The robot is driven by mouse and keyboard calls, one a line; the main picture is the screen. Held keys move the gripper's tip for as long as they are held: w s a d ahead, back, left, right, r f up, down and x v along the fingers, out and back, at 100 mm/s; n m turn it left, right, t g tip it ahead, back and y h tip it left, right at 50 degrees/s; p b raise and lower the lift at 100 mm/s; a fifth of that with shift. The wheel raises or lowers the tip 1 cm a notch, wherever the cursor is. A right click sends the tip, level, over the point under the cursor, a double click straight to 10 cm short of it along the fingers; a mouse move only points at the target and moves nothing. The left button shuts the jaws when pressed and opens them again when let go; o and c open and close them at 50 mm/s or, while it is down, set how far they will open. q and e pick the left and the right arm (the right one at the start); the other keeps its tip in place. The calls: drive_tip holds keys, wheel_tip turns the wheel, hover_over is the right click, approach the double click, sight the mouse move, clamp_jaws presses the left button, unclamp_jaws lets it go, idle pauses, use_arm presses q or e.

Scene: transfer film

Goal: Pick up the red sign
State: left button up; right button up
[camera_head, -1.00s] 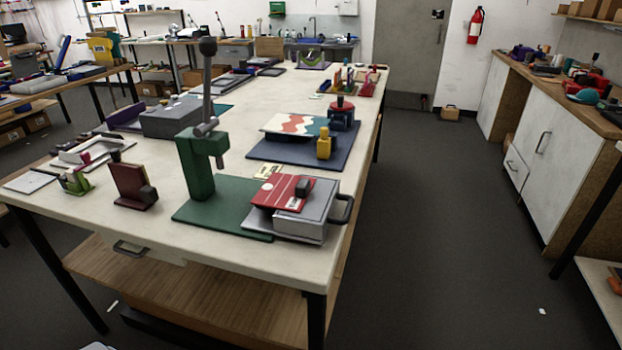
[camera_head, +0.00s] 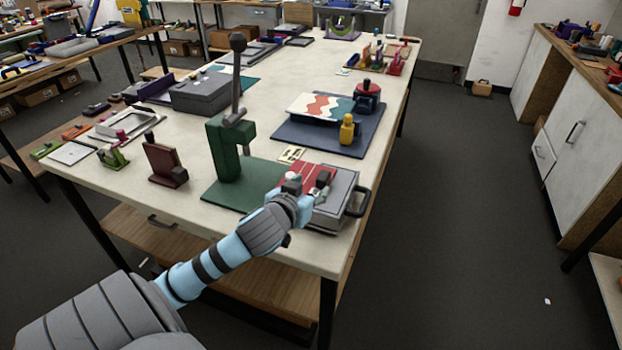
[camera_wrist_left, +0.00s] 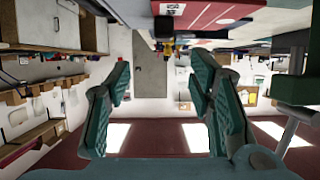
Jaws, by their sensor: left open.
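The red sign (camera_head: 308,170), a flat red plate with white markings, lies on a grey metal block (camera_head: 343,196) near the right front of the long table. A dark knob (camera_head: 323,177) stands on it. My left gripper (camera_head: 307,188) is at the sign's near edge and hides part of it; its arm comes in from the lower left. The left wrist view looks upside down and shows the open, empty fingers (camera_wrist_left: 162,84), with the red sign (camera_wrist_left: 205,14) at the top edge, outside the fingers. I cannot tell whether a finger touches it. My right gripper is not seen.
A green lever press (camera_head: 228,150) stands left of the sign on a green mat (camera_head: 228,194). A blue board (camera_head: 325,139) with a yellow bottle-like piece (camera_head: 347,130) lies behind. A dark red bracket (camera_head: 164,164) stands at left.

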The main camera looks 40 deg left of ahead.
sight(323, 176)
use_arm(q)
drive_tip(key=x, duration=0.4)
drive_tip(key=b+x, duration=0.1)
drive_tip(key=x, duration=0.7)
drive_tip(key=shift+s+a+f, duration=0.1)
drive_tip(key=shift+s+a, duration=0.05)
drive_tip(key=shift+a, duration=0.15)
clamp_jaws()
